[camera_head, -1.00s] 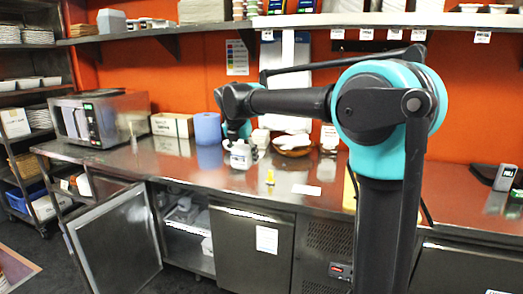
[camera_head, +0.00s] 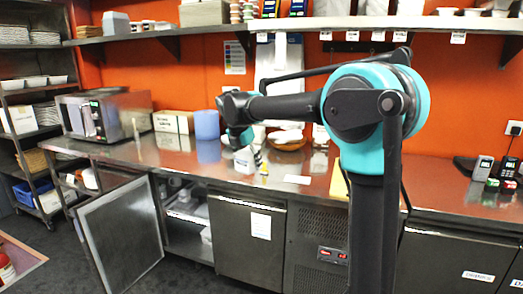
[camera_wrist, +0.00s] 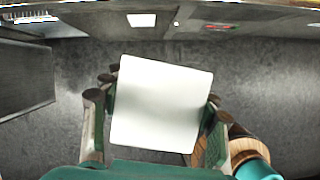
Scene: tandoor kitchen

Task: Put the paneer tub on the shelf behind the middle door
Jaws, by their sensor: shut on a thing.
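The paneer tub is held in my gripper (camera_wrist: 156,108), which is shut on it. In the wrist view its pale square top (camera_wrist: 160,100) faces the camera, with fingers on both sides and grey floor beyond. In the head view the white tub (camera_head: 243,161) shows below my wrist, in front of the counter top; its exact height is unclear. A steel door (camera_head: 122,240) under the counter stands swung open. Beside it is an open compartment with a shelf (camera_head: 188,211) inside. The door to its right (camera_head: 240,250), with a white paper, is shut.
A microwave (camera_head: 104,115), a blue roll (camera_head: 207,125) and a brown bowl (camera_head: 288,143) stand on the counter. The open door juts over the floor (camera_head: 190,275). Card terminals (camera_head: 483,168) stand at the right.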

